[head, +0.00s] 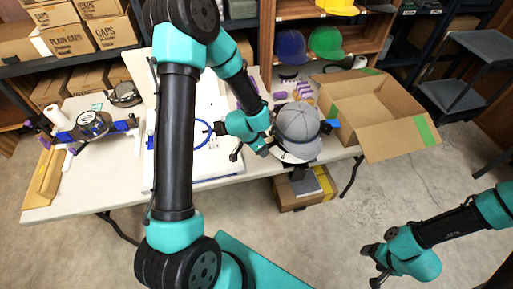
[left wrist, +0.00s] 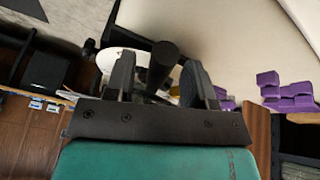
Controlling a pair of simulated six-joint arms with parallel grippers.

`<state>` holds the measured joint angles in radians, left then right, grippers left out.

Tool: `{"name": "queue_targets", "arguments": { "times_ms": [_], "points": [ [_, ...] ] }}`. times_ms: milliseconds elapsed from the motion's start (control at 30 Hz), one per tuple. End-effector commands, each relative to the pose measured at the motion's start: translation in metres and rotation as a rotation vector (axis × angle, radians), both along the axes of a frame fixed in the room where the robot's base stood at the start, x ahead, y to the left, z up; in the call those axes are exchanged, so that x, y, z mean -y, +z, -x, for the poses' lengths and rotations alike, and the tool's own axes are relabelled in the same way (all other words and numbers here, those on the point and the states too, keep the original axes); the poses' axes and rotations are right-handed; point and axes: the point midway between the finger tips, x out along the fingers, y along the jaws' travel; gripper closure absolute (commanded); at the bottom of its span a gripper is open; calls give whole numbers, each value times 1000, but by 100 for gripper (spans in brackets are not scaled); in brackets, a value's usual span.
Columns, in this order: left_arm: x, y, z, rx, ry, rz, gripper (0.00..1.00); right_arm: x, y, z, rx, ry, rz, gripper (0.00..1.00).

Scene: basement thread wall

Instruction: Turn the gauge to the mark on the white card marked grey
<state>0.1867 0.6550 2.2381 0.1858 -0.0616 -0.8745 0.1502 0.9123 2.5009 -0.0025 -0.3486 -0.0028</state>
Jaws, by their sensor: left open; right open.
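A grey cap (head: 297,128) sits on a stand at the table's front right, with a pale rounded edge below it. My left gripper (head: 250,150) is open just left of the cap. In the left wrist view a dark round post (left wrist: 163,62) shows between the open fingers; I cannot tell whether they touch it. A white disc edge (left wrist: 112,58) shows behind the fingers. I cannot make out a gauge pointer, its mark or a card marked grey. My right gripper (head: 373,264) is open and empty over the floor at lower right, far from the table.
A blue hoop (head: 200,133) lies on a white board left of my left gripper. Round devices (head: 92,124) stand at the table's left. An open cardboard box (head: 375,103) is at right. Purple spools (left wrist: 285,93) and shelves with caps are behind.

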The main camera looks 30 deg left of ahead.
Motion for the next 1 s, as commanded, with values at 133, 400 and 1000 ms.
{"name": "queue_targets", "arguments": {
  "times_ms": [133,400,1000],
  "points": [
    [0,0,0,0,0,0,51,0,0,0,0,0,0,32],
    [0,0,0,0,0,0,68,0,0,0,0,0,0,32],
    [0,0,0,-1,0,0,100,0,0,0,0,0,0,32]
  ]
}}
